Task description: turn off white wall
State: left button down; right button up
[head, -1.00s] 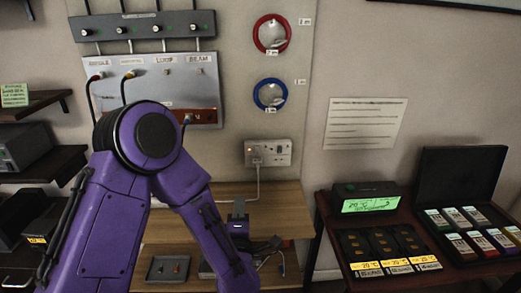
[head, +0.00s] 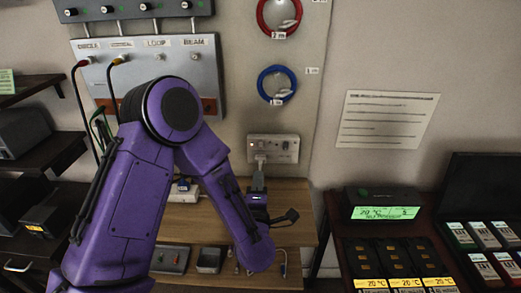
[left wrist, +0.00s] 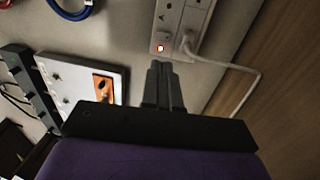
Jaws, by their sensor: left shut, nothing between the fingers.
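The white wall socket (head: 272,148) is on the wall panel in the head view, above the wooden shelf. A plug with a white cable (left wrist: 245,68) sits in the socket beside that spot. My left gripper (head: 258,175) is just below the socket in the head view. My right gripper is not in view.
A grey panel (head: 200,70) with knobs and cables is at the upper left. Red (head: 280,14) and blue (head: 277,84) cable coils hang above the socket. The wooden shelf (head: 297,228) below holds small trays. A dark table with a green display (head: 386,212) stands at the right.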

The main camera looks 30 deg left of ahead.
aim_at(260, 144)
pick_arm(q)
jog(key=p+x, duration=0.4)
jog(key=x, duration=0.7)
jog(key=shift+a+r, duration=0.15)
jog(key=shift+a, duration=0.05)
jog(key=shift+w+a, duration=0.2)
jog(key=shift+w, duration=0.1)
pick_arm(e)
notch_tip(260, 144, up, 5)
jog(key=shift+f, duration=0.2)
